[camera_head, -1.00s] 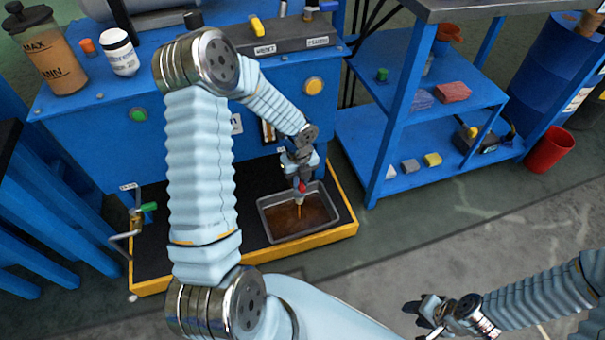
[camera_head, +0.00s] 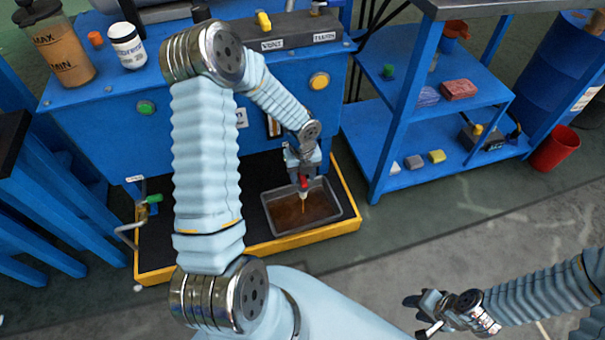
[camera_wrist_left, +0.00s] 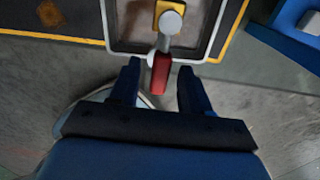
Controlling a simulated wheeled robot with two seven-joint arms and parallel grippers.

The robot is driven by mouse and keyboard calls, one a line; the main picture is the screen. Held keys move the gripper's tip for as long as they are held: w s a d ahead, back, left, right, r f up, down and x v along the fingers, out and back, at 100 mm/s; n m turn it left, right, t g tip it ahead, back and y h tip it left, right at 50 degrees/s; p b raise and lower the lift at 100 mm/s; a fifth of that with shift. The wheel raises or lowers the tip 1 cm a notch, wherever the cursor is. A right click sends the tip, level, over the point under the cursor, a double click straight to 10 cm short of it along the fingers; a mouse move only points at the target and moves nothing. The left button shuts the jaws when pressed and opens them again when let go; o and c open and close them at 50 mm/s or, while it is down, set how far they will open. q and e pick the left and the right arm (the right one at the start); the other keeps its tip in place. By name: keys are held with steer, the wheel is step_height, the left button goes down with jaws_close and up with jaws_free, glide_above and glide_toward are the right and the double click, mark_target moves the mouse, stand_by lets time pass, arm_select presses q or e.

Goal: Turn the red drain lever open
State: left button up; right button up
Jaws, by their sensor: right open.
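The red drain lever (camera_wrist_left: 160,74) points toward me between the two fingers of my left gripper (camera_wrist_left: 160,80) in the left wrist view, with gaps on both sides. In the head view the red lever (camera_head: 303,183) shows just below my left gripper (camera_head: 303,174), above the grey drip tray (camera_head: 268,224). A thin brown stream falls from the drain outlet into brown liquid in the tray. A round metal end and a yellow part (camera_wrist_left: 168,10) sit at the lever's far end. My left gripper is open. My right gripper (camera_head: 424,314) is open and empty, over the floor at lower right.
The tray stands on a black floor platform with a yellow edge (camera_head: 255,249). A green-handled tap (camera_head: 153,199) is at its left. A blue shelf (camera_head: 395,179) with blocks and a red bin (camera_head: 554,149) stand right. The floor at front right is clear.

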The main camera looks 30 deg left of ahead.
mark_target(303, 177)
arm_select(q)
steer(key=shift+r, duration=0.15)
step_height(303, 177, up, 14)
steer(key=p, duration=0.2)
steer(key=shift+f+p, duration=0.2)
steer(key=shift+p, duration=0.1)
steer(key=shift+f, duration=0.1)
